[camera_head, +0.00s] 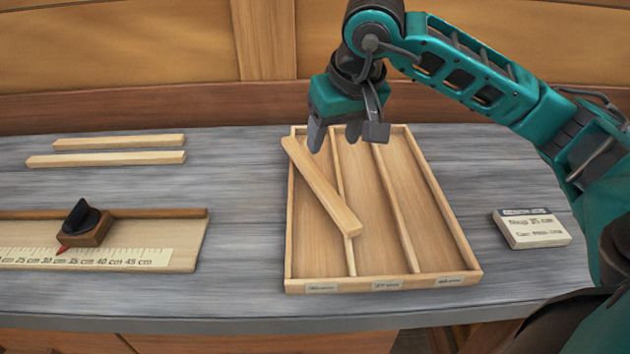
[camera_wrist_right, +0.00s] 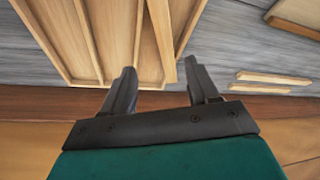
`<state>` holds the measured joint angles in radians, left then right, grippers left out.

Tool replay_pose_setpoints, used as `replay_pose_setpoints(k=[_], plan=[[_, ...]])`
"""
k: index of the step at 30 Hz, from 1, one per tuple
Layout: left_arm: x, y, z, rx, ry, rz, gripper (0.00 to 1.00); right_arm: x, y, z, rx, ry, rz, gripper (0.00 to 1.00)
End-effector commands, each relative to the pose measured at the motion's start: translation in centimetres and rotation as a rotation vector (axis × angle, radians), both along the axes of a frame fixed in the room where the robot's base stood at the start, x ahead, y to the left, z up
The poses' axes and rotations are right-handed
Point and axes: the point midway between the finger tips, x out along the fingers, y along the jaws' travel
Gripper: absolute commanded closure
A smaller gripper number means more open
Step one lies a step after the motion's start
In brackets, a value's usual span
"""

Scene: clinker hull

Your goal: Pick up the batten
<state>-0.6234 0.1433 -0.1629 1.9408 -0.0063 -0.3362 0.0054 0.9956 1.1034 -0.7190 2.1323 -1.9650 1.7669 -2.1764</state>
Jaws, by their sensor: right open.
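A pale wooden batten (camera_head: 320,186) lies slantwise in the divided wooden tray (camera_head: 455,225). It crosses the left divider near its front end, and its far end rests at the tray's back left corner. Two more battens, a rear one (camera_head: 118,142) and a front one (camera_head: 105,159), lie side by side on the bench at the left. My right gripper (camera_head: 335,140) is open and empty above the tray's far edge, near the slanting batten's far end. In the right wrist view that batten (camera_wrist_right: 162,38) shows beyond and between the open fingers (camera_wrist_right: 161,82). My left gripper is not in view.
A measuring board (camera_head: 188,250) with a printed scale and a dark-handled block (camera_head: 85,224) lies at the front left. A lettered card block (camera_head: 532,230) sits right of the tray. A wooden wall (camera_head: 150,105) stands behind the bench. Grey bench between board and tray is clear.

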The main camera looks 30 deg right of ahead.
Motion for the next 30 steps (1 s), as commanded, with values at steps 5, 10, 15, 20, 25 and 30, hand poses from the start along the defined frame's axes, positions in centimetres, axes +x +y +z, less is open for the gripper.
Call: replay_pose_setpoints(k=[5,10,15,20,25,30], plan=[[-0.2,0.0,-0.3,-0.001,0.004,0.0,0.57,1.2,-0.1,-3.5,0.001,0.006,0.001,0.4],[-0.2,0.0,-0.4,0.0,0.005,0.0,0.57,2.1,-0.2,-5.2,0.001,0.002,0.001,0.4],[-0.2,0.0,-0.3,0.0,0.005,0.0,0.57,2.5,-0.1,-6.4,0.001,0.003,0.001,0.4],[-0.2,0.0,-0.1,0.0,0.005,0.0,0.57,3.3,0.5,-8.7,0.002,0.005,0.003,0.4],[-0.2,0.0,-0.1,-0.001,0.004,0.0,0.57,4.0,0.2,-10.3,0.0,0.002,0.001,0.4],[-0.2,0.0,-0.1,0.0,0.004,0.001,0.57,4.1,0.2,-10.4,-0.001,0.0,0.002,0.4]])
